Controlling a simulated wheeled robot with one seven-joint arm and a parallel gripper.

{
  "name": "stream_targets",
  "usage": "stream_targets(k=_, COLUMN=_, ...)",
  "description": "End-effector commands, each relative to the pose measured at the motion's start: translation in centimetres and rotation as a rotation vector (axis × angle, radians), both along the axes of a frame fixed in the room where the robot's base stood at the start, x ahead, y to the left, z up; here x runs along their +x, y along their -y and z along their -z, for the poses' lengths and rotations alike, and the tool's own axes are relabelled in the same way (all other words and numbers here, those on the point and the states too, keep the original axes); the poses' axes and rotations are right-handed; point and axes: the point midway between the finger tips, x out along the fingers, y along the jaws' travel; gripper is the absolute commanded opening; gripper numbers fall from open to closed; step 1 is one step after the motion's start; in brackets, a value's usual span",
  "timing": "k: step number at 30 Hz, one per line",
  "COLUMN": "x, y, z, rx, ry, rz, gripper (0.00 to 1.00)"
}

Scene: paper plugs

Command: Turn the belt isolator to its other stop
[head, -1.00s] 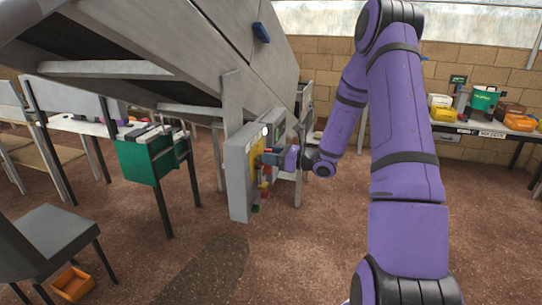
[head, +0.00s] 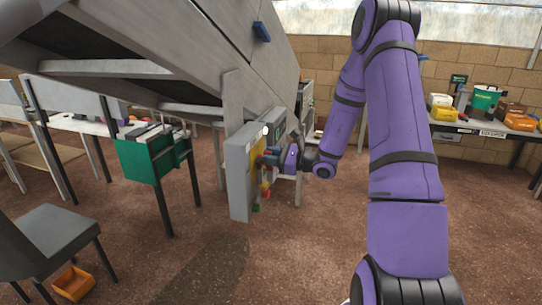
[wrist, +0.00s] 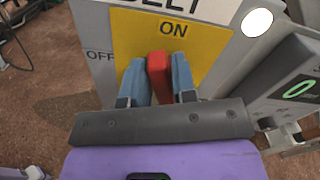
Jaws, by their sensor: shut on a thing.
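The belt isolator is a red handle (wrist: 159,76) on a yellow plate (wrist: 207,45) on a grey panel box (head: 239,189). In the wrist view the plate reads ON above the handle, and OFF is on the grey face to its left. The handle's visible end points up toward ON. My gripper (wrist: 158,82) has its two blue fingers on either side of the handle, shut on it. In the head view my gripper (head: 267,159) is at the box's right-hand face, and the handle there is hidden or too small to tell.
A dark unit with a green display (wrist: 297,90) sits close to the right of my fingers. A large grey sloping conveyor (head: 150,60) hangs above the box. A green bin (head: 140,160) stands to the left. Floor in front of the box is clear.

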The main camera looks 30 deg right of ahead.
Motion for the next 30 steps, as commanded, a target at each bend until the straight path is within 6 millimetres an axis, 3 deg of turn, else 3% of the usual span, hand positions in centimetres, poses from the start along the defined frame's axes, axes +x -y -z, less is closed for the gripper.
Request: stream_targets(k=30, x=-1.0, y=-1.3, z=1.9, rx=-0.747, ry=0.580, rz=0.000, gripper=0.02)
